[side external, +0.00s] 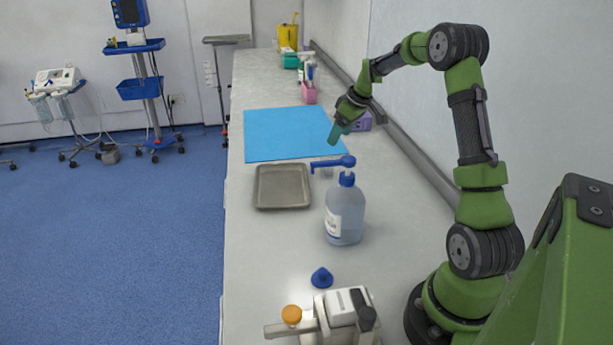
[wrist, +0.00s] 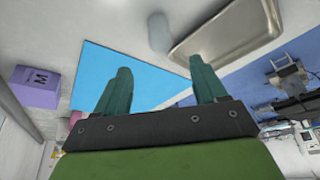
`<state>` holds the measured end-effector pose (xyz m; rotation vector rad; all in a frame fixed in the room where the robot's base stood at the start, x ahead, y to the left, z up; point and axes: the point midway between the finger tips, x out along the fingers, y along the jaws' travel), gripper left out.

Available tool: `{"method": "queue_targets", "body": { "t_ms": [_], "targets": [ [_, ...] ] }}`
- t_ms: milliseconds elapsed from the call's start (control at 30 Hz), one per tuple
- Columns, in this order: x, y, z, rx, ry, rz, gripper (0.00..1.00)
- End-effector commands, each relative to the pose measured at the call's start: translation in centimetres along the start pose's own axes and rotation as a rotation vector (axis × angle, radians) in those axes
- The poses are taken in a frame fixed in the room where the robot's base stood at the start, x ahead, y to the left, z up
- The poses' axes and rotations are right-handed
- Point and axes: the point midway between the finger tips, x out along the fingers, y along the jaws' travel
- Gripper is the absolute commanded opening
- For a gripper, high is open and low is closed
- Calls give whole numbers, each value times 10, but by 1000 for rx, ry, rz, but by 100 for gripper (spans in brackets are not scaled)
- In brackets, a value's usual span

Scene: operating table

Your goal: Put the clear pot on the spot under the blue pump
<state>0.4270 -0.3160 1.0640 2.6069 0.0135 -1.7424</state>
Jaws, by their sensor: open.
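The clear pot (wrist: 160,32) is a small translucent cylinder near the tray's corner in the wrist view. In the side view the clear pot (side external: 327,173) is small, partly hidden behind the blue pump head. The blue pump (side external: 333,163) tops a clear bottle (side external: 345,214) with a white label; its spout points left. No marked spot shows under it. My gripper (side external: 336,132) is over the right edge of the blue mat, beyond the pot, fingers angled down. In the wrist view my gripper (wrist: 160,67) has its green fingers apart with nothing between them.
A metal tray (side external: 283,205) lies left of the bottle, with the blue mat (side external: 285,150) behind it. A purple box (side external: 362,122) stands by the wall near my gripper. A blue cap-like piece (side external: 321,278) and a device (side external: 345,308) are in front. Counter right of the bottle is clear.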

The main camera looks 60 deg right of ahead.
Motion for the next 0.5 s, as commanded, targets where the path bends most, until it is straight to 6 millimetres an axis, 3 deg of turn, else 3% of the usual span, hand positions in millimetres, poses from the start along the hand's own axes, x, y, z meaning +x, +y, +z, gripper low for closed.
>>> {"method": "queue_targets", "body": {
  "t_ms": [200,500],
  "targets": [
    [45,-1,0,1,-2,-3,71],
    [69,-1,0,1,-1,-1,71]
  ]
}}
